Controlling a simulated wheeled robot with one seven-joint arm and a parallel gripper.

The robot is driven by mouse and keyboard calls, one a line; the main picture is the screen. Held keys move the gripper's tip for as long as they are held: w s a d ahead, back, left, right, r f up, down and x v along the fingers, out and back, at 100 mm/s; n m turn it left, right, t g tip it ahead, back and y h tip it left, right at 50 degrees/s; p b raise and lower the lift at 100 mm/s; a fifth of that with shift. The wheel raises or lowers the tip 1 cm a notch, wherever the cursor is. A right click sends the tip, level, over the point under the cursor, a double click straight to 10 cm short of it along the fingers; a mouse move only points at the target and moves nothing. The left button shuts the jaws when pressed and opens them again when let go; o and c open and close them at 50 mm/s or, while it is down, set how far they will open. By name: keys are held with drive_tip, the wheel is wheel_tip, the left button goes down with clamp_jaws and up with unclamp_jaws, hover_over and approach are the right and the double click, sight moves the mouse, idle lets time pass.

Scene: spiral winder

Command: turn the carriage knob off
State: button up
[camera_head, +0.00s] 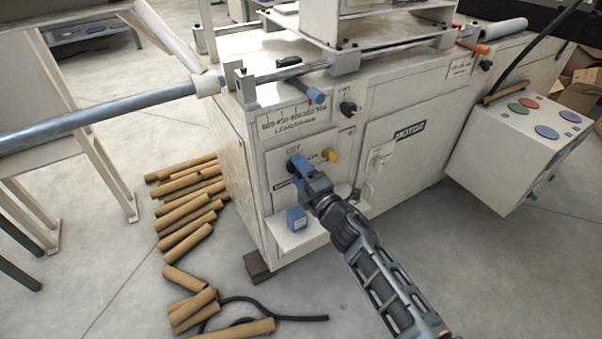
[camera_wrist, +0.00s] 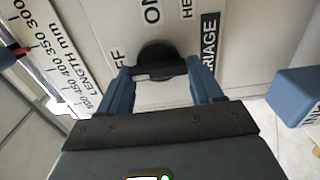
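The carriage knob (camera_wrist: 157,52) is black and round, with a dark bar across its front, in the upper middle of the wrist view. "ON" is printed above it, a partly hidden "OFF" to its left and "CARRIAGE" to its right. My gripper (camera_wrist: 160,70) has its blue fingers on either side of the knob's bar, tips close to its two ends. Whether they press on it I cannot tell. In the head view my gripper (camera_head: 298,163) is at the left of the machine's front panel and hides most of the knob. I cannot make out which label the knob points to.
A yellow knob (camera_head: 331,155) sits just right on the same panel. A blue block (camera_head: 296,219) is on the ledge below. A black knob (camera_head: 348,108) and blue-tipped lever (camera_head: 315,96) are above. Cardboard tubes (camera_head: 185,215) lie on the floor at left.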

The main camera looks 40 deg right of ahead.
drive_tip(key=o, duration=0.4)
drive_tip(key=shift+s, duration=0.1)
drive_tip(key=s+a, duration=0.1)
drive_tip(key=s, duration=0.6)
drive_tip(key=shift+s+a, duration=0.25)
drive_tip(key=shift+a, duration=0.05)
